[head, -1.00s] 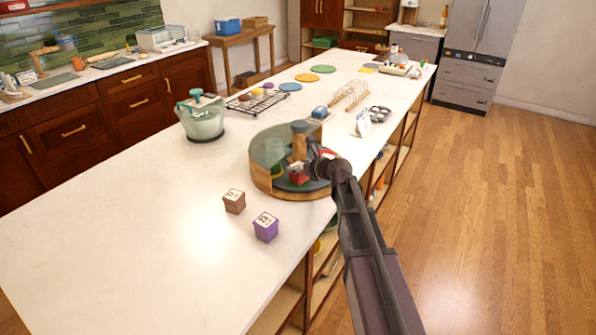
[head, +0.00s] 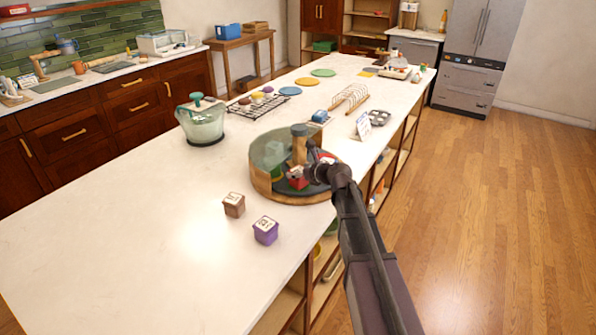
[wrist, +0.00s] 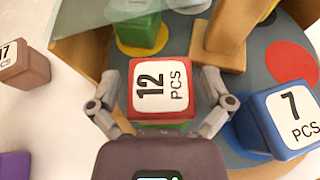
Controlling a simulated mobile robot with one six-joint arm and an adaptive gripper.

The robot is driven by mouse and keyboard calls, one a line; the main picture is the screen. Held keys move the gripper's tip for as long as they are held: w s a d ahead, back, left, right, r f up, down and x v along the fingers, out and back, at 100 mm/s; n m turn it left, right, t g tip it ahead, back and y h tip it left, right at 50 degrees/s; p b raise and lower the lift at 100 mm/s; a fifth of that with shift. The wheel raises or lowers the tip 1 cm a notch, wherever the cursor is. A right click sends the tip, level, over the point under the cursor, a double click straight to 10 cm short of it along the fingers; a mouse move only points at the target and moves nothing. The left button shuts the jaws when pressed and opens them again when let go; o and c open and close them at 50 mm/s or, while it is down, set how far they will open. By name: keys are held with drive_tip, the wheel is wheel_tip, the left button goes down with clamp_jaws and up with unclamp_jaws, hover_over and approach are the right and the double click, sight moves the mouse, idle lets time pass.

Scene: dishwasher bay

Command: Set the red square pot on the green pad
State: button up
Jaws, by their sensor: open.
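The red square pot (wrist: 160,92) has a white label reading 12 PCS. It sits between the two fingers of my gripper (wrist: 161,88) in the wrist view, and the fingers are open on either side of it. A strip of green, apparently the green pad (wrist: 163,127), shows at the pot's near edge; most of it is hidden under or behind the pot. In the head view the red pot (head: 298,183) is low inside the round wooden-walled stand (head: 290,197), with my gripper (head: 305,172) right over it.
A blue pot (wrist: 285,118) labelled 7 PCS stands close right of my gripper. A green pot (wrist: 142,35) is on a yellow pad behind, beside a wooden post (wrist: 225,45). A red pad (wrist: 292,62) is bare. Brown (head: 234,204) and purple (head: 266,230) pots stand outside on the counter.

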drive_tip(key=shift+r, duration=0.1)
drive_tip(key=shift+s+d+r, duration=0.1)
drive_tip(key=shift+s+r, duration=0.05)
drive_tip(key=p+v, duration=0.5)
drive_tip(key=v, duration=0.6)
drive_tip(key=shift+s+d+r, duration=0.15)
drive_tip(key=shift+s, duration=0.1)
idle(0.3)
